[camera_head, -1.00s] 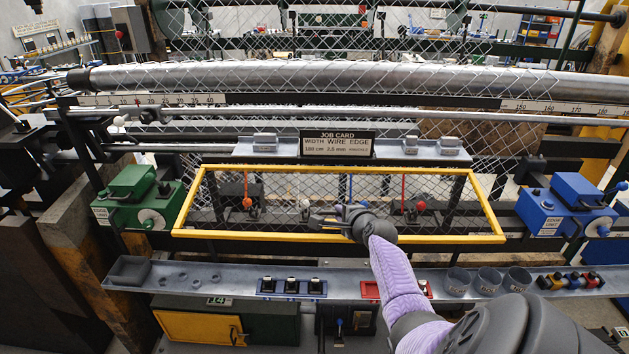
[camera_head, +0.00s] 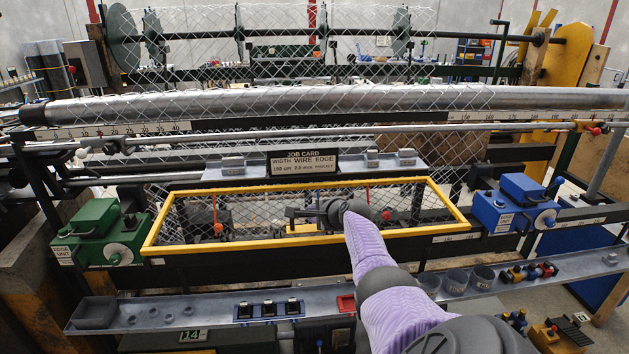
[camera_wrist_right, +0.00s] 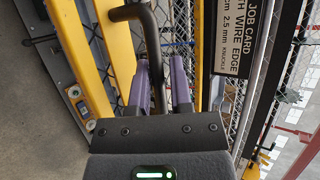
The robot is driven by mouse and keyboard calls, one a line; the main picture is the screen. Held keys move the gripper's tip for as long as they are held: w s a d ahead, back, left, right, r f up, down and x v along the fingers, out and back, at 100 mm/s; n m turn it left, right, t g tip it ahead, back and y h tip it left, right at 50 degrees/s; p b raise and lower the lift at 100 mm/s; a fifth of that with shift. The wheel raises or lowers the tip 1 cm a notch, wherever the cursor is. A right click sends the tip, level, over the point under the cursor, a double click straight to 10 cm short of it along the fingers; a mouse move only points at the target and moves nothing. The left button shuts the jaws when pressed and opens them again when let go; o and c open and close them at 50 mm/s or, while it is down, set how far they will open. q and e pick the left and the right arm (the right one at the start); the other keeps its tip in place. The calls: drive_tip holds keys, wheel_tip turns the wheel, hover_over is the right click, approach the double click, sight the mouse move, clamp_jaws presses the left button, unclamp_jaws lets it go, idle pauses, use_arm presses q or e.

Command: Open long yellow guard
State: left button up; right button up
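The long yellow guard (camera_head: 215,246) is a wide rectangular frame across the middle of the head view, with wire mesh and red-knobbed levers visible through it. My right gripper (camera_head: 300,215) is in front of the guard's middle, near its lower bar. In the right wrist view my right gripper (camera_wrist_right: 163,75) has its two purple fingers apart, on either side of a dark bent handle (camera_wrist_right: 154,45). The handle lies nearer the left finger, with a gap to the right finger. Yellow bars (camera_wrist_right: 82,65) run along the left of that view. My left gripper is out of view.
A green edge unit (camera_head: 98,230) stands left of the guard and a blue one (camera_head: 512,207) right. A job card (camera_head: 303,162) stands above it. A grey shelf (camera_head: 190,303) with switches and cups runs below, in front.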

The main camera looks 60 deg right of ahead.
drive_tip(key=shift+o, duration=1.2)
drive_tip(key=shift+w+d+r, duration=0.15)
drive_tip(key=shift+d, duration=0.05)
drive_tip(key=shift+o, duration=0.7)
drive_tip(key=shift+w+d+f, duration=0.1)
drive_tip(key=shift+w+f, duration=0.05)
drive_tip(key=shift+f, duration=0.1)
drive_tip(key=shift+s+a, duration=0.2)
drive_tip(key=p+v, duration=0.3)
drive_tip(key=v, duration=0.2)
drive_tip(key=shift+d+r+p, duration=0.1)
drive_tip(key=shift+r+p, duration=0.1)
drive_tip(key=shift+p, duration=0.2)
drive_tip(key=shift+v, duration=2.3)
drive_tip(key=shift+f, duration=0.15)
